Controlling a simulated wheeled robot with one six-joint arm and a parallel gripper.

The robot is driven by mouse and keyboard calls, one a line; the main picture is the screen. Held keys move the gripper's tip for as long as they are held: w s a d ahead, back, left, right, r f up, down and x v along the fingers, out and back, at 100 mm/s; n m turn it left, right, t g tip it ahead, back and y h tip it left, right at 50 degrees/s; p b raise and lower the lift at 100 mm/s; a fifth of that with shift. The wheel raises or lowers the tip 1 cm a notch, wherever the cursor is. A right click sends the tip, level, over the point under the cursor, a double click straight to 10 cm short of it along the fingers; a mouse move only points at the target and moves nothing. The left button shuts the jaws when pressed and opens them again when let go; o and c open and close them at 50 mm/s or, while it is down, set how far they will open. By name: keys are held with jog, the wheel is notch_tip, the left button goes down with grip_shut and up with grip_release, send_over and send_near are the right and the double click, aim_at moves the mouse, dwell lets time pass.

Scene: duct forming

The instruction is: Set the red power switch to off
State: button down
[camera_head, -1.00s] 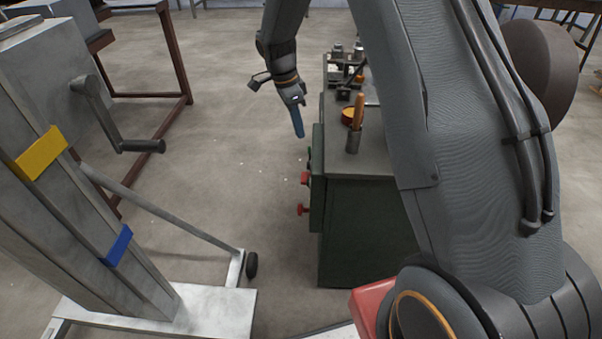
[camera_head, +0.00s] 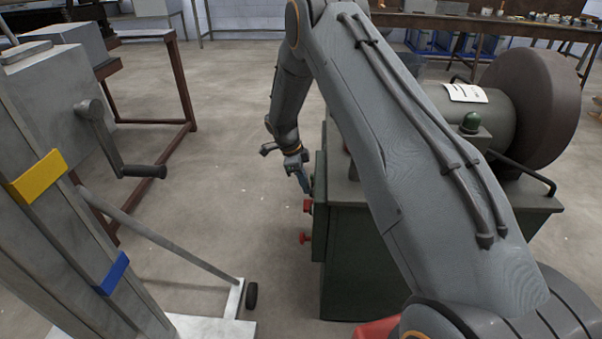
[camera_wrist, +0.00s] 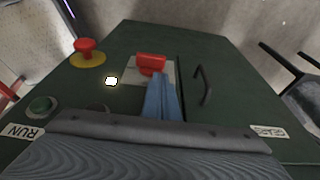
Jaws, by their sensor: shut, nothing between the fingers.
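The red power switch (camera_wrist: 151,64) sits on a pale plate on the dark green panel in the wrist view. My gripper (camera_wrist: 157,82) is shut and empty, its blue fingers' tips just below or at the switch's lower edge; I cannot tell whether they touch. In the head view, my gripper (camera_head: 306,188) hangs at the left side of the green cabinet (camera_head: 350,285), close to a small red part (camera_head: 307,205) on that side. The switch's setting cannot be read; any marks on its plate are too small to tell.
In the wrist view, a red mushroom button (camera_wrist: 86,46) on a yellow ring, a green button (camera_wrist: 41,106) by a RUN label and a dark handle (camera_wrist: 203,85) surround the switch. A crank stand (camera_head: 110,240) is at the left, with open floor between.

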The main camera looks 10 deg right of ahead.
aim_at(308, 200)
jog(key=shift+f, duration=1.75)
